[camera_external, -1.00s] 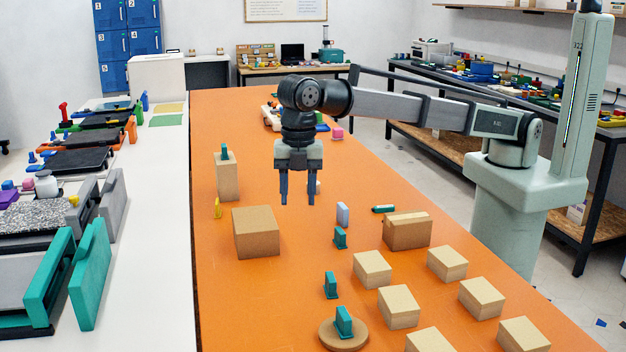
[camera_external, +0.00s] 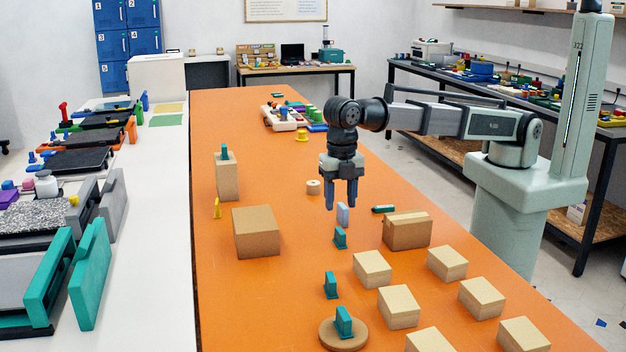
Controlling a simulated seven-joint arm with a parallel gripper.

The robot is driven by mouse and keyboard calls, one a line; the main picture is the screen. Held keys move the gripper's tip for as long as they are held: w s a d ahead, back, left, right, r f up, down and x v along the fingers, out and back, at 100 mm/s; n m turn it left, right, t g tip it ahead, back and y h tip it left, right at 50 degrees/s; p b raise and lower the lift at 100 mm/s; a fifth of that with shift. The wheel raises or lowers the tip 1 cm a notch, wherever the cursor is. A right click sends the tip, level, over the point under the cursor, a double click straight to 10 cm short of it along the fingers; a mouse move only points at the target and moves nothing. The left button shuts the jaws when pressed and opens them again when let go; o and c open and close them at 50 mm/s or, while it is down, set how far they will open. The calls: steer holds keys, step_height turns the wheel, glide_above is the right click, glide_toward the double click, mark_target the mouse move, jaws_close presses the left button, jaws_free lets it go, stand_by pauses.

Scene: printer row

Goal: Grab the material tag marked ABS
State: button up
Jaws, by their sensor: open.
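My gripper (camera_external: 342,197) hangs over the orange table, fingers pointing down, open. A pale blue upright tag-like piece (camera_external: 343,217) shows just below the fingertips; I cannot tell whether it is between them or behind them. Similar teal pieces stand on the table at the middle (camera_external: 340,238) and nearer the front (camera_external: 330,286). Another teal piece (camera_external: 344,321) stands on a round wooden disc, one (camera_external: 225,152) on a tall wooden block, and one (camera_external: 384,209) lies flat. No lettering is readable, so I cannot tell which is marked ABS.
A cardboard box (camera_external: 256,232) stands left of centre, another (camera_external: 407,230) to the right. Several light wooden blocks (camera_external: 398,307) fill the front right. The front left of the orange table (camera_external: 250,305) is clear.

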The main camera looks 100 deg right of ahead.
mark_target(341, 231)
steer(key=shift+s+f, duration=0.2)
steer(key=shift+f, duration=4.55)
jaws_close()
